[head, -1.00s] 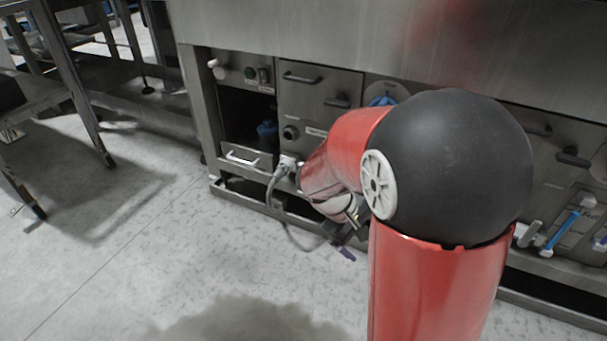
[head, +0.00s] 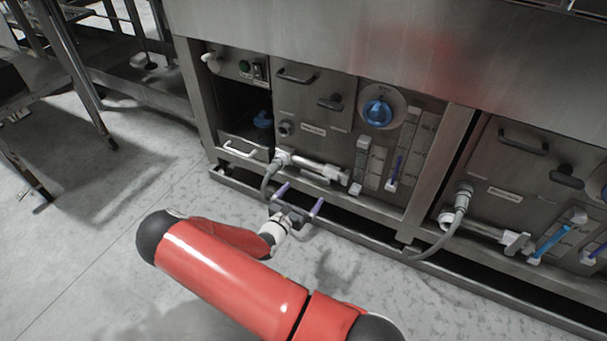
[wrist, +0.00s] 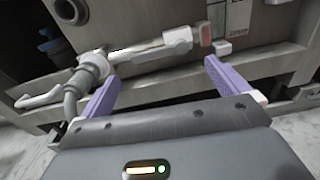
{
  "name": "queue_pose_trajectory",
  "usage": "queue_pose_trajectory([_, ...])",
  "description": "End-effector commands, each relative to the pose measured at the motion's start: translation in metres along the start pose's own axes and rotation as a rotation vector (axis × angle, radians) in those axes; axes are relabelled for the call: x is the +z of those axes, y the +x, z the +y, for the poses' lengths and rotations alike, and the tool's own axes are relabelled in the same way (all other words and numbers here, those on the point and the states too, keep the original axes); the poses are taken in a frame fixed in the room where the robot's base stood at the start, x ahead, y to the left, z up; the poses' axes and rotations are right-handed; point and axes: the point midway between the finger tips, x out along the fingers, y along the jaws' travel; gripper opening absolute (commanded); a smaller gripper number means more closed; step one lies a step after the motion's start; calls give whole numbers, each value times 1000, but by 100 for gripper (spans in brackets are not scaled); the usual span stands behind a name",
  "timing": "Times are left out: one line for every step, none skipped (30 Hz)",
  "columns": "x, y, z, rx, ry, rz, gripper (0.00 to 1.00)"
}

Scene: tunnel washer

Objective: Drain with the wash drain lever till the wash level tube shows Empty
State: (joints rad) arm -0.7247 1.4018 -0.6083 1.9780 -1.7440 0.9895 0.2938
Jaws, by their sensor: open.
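My gripper (head: 299,198) is open and empty, its two purple fingers pointing at the machine's lower front. In the wrist view, my gripper (wrist: 160,72) has the drain pipe (wrist: 145,54) beyond and between its fingers. This pipe (head: 312,165) runs nearly level along the left bay. A grey lever-like end piece (head: 344,178) sits at its right end; in the wrist view a reddish-grey tip (wrist: 204,33) shows there.
A blue round knob (head: 377,113) sits above the tubes. The bay to the right has a similar pipe (head: 480,230) and a blue-filled tube (head: 552,240). A low frame rail (head: 380,246) runs along the machine's foot.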

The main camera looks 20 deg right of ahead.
Motion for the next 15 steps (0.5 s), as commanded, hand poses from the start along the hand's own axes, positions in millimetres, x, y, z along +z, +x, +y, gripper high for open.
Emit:
queue_pose_trajectory([-2,1,1,16,-17,-4,100])
queue_pose_trajectory([-3,2,2,22,-23,-5,100])
queue_pose_trajectory([-3,4,2,26,-26,-6,100])
queue_pose_trajectory([-4,6,2,26,-27,-7,100])
queue_pose_trajectory([-4,10,2,26,-27,-7,100])
queue_pose_trajectory([-4,15,2,25,-26,-6,100])
queue_pose_trajectory([-4,19,3,25,-26,-5,100])
queue_pose_trajectory([-4,24,2,24,-27,-5,100])
queue_pose_trajectory([-4,31,2,23,-27,-6,100])
queue_pose_trajectory([-4,36,2,23,-26,-6,100])
queue_pose_trajectory([-4,41,3,24,-26,-6,100])
queue_pose_trajectory([-4,47,3,23,-26,-5,100])
queue_pose_trajectory([-4,52,3,23,-25,-5,100])
queue_pose_trajectory([-4,56,3,23,-25,-6,100])
queue_pose_trajectory([-4,62,3,23,-25,-5,100])
